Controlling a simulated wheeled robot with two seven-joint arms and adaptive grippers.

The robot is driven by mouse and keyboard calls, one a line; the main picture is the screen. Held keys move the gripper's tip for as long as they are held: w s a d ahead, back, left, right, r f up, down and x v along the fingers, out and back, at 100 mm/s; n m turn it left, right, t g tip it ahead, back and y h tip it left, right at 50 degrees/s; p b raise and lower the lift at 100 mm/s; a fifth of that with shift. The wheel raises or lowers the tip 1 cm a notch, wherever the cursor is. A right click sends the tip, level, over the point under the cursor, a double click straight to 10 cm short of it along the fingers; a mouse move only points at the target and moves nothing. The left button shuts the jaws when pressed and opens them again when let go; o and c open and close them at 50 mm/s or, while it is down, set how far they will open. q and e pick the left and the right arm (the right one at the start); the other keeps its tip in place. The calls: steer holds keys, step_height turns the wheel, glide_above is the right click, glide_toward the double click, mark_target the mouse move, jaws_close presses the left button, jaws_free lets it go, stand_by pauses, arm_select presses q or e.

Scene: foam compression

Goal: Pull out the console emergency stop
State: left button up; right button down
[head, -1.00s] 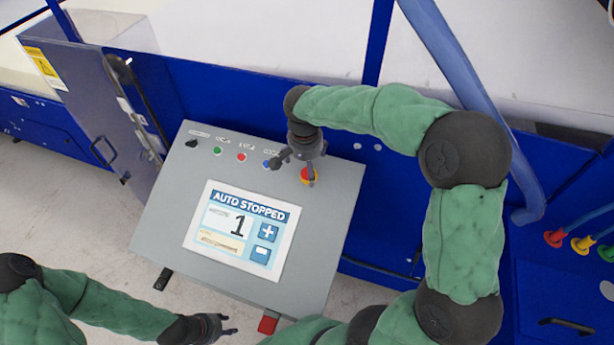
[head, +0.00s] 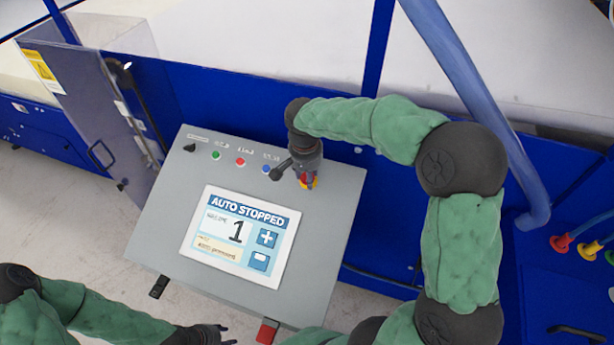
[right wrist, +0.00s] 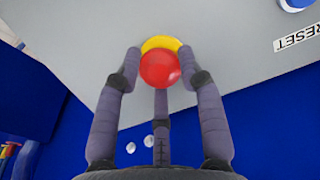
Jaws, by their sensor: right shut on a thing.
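The emergency stop is a red mushroom button (right wrist: 161,69) on a yellow base (right wrist: 161,43), at the upper right of the grey console (head: 330,215). In the head view the stop (head: 308,181) is mostly hidden under my right gripper (head: 307,178). In the right wrist view my right gripper (right wrist: 160,75) has its fingers closed around the red head, one on each side and one below. My left gripper (head: 222,333) is low at the bottom left, away from the console face, with its fingers apart and nothing between them.
The console screen (head: 240,237) reads AUTO STOPPED. A black knob (head: 190,147) and green, red and blue buttons line the console's top edge. A red block (head: 267,331) sits at its lower edge. The blue machine wall (head: 225,92) stands right behind the console.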

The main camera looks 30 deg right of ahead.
steer(key=shift+w+r, duration=0.15)
steer(key=shift+r, duration=0.35)
stand_by(0.3)
steer(key=c, duration=0.8)
jaws_free()
steer(key=o, duration=0.8)
steer(key=shift+f, duration=0.15)
step_height(320, 180, up, 6)
steer(key=s+a+p, duration=0.2)
steer(key=p, duration=0.1)
steer(key=shift+r+p, duration=0.2)
steer(key=shift+p, duration=0.15)
